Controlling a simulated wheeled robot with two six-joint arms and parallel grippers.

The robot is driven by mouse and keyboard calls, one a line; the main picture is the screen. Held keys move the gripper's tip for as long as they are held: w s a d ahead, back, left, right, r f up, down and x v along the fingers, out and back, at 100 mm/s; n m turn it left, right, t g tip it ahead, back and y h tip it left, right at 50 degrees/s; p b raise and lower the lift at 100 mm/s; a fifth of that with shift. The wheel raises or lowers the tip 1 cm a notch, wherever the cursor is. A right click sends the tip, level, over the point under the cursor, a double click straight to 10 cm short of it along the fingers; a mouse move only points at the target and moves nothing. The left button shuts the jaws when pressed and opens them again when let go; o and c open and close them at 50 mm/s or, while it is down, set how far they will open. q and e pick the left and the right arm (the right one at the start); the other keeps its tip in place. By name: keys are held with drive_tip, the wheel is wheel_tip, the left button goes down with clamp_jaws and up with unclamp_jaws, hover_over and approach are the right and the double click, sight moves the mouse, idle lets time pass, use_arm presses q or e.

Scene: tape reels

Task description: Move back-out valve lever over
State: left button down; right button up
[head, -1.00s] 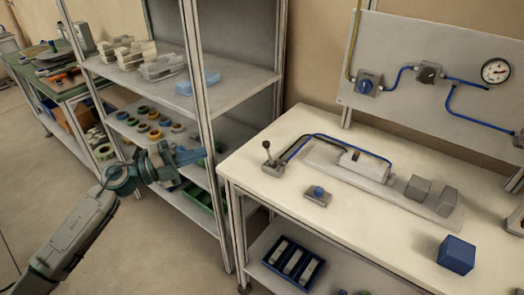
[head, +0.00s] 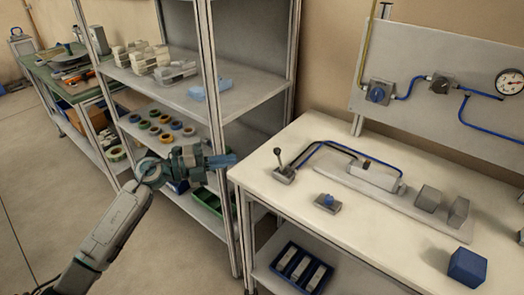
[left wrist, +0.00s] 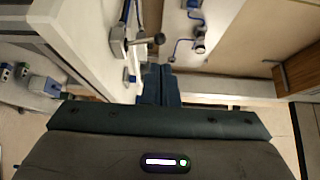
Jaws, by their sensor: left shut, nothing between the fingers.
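The valve lever (head: 280,158) is a dark stick with a round black knob on a small grey valve block (head: 285,174) at the table's left end. It stands up, leaning slightly left in the head view. My left gripper (head: 234,160) is shut and empty, left of the lever and apart from it, off the table's left edge. In the left wrist view, the shut fingers (left wrist: 160,84) point ahead, with the lever's knob (left wrist: 160,38) beyond their tips and the valve block (left wrist: 118,42) to its left. My right gripper is not in view.
Blue and black hoses run from the valve block to a grey cylinder (head: 372,178) on the white table (head: 260,188). A blue button box (head: 327,203) sits in front. A metal shelf (head: 212,100) stands close behind my left arm.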

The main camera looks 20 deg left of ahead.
use_arm(q)
drive_tip(key=p, duration=0.3)
approach(279, 159)
drive_tip(key=w+d+r, duration=0.2)
drive_tip(key=w, duration=0.1)
drive_tip(key=shift+w+d+r, duration=0.15)
drive_tip(key=shift+d+r, duration=0.1)
drive_tip(key=shift+d, duration=0.15)
drive_tip(key=shift+w+d+f, duration=0.15)
drive_tip(key=shift+w+d, duration=0.2)
drive_tip(key=shift+d, duration=0.15)
